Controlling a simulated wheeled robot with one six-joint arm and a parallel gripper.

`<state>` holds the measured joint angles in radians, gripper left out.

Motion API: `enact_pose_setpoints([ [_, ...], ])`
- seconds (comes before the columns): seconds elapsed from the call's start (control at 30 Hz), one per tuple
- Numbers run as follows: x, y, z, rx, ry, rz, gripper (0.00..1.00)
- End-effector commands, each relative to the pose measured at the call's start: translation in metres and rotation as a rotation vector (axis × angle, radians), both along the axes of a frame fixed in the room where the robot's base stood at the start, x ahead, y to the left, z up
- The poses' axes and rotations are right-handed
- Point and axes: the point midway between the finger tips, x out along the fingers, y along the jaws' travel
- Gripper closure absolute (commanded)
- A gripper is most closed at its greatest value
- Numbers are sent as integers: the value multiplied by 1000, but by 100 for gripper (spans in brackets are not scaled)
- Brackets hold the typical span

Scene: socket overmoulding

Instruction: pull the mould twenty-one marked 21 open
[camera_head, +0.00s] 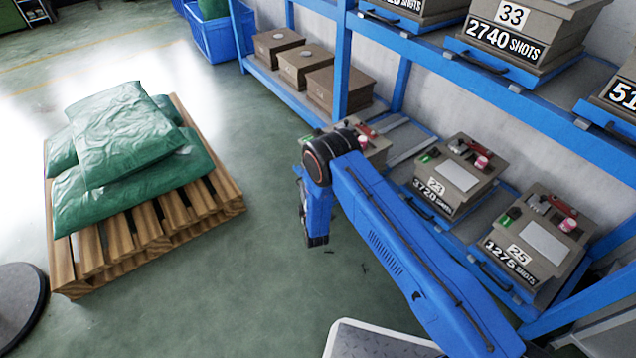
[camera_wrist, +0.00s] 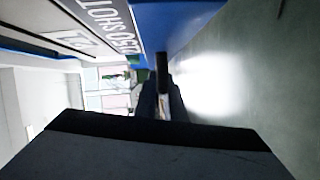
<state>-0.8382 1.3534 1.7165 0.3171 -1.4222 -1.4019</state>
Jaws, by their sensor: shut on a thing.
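Mould twenty-one (camera_wrist: 95,12) shows close in the wrist view, turned sideways, with a "21" label and a shots label on its front. In the head view, a mould (camera_head: 376,150) at the left end of the lower row is mostly behind my arm. The blue drawer front (camera_wrist: 180,25) lies beside the mould in the wrist view. My gripper (camera_wrist: 165,98) is at this front, shut on a dark drawer handle (camera_wrist: 163,70). In the head view my gripper is hidden by my arm.
Mould 23 (camera_head: 452,178) and mould 25 (camera_head: 535,245) sit on drawers to the right on the same shelf level. More moulds, including 33 (camera_head: 520,35), stand above. A pallet (camera_head: 205,205) with green sacks (camera_head: 125,135) stands left; the floor between is mostly clear.

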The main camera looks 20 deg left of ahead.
Motion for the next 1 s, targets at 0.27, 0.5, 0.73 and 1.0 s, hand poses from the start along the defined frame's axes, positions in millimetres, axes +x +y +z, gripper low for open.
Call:
enact_pose_setpoints([
  [0.27,-53,40,-2,-3,3,4,100],
  [0.5,-78,60,-2,-3,3,2,100],
  [0.73,-86,66,-2,-3,2,-1,100],
  [1.0,-87,67,-2,-3,2,-1,100],
])
